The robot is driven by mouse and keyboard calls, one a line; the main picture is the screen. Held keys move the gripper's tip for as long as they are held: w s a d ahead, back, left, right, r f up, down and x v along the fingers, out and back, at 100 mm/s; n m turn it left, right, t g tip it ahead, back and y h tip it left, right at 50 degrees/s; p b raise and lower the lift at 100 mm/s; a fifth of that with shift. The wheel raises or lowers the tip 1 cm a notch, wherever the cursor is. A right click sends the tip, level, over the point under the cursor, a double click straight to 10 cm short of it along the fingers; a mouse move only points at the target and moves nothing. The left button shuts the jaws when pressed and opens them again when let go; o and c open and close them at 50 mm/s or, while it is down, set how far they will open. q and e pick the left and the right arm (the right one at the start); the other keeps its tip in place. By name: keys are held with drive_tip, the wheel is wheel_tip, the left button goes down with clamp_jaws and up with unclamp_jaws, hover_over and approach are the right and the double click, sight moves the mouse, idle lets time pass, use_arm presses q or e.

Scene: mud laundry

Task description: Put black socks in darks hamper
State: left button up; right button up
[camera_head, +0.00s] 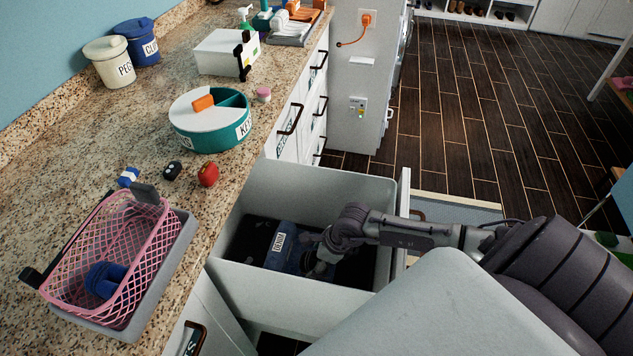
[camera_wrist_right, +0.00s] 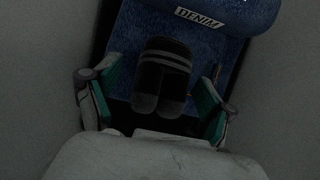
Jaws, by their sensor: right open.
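The black socks (camera_wrist_right: 163,75), a folded pair with grey bands, show in the right wrist view between the spread fingers of my right gripper (camera_wrist_right: 156,100). They overlap a blue denim item with a DENIM label (camera_wrist_right: 200,18); I cannot tell whether they rest on it or hang above it. In the head view, my right gripper (camera_head: 318,266) is open, low inside the pulled-out drawer (camera_head: 310,190), beside the blue denim item (camera_head: 283,240). The socks are hidden there. No darks label is readable. My left gripper is out of view.
The granite counter (camera_head: 60,190) holds a pink mesh basket (camera_head: 160,232) with a blue item, a teal round container (camera_head: 210,135), small bottles and lidded canisters. The pale drawer walls closely surround my right gripper. Dark tiled floor (camera_head: 500,110) lies open beyond.

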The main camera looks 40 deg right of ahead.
drive_tip(key=shift+r, duration=0.1)
drive_tip(key=shift+r+p, duration=0.25)
drive_tip(key=shift+p, duration=0.05)
drive_tip(key=v, duration=1.2)
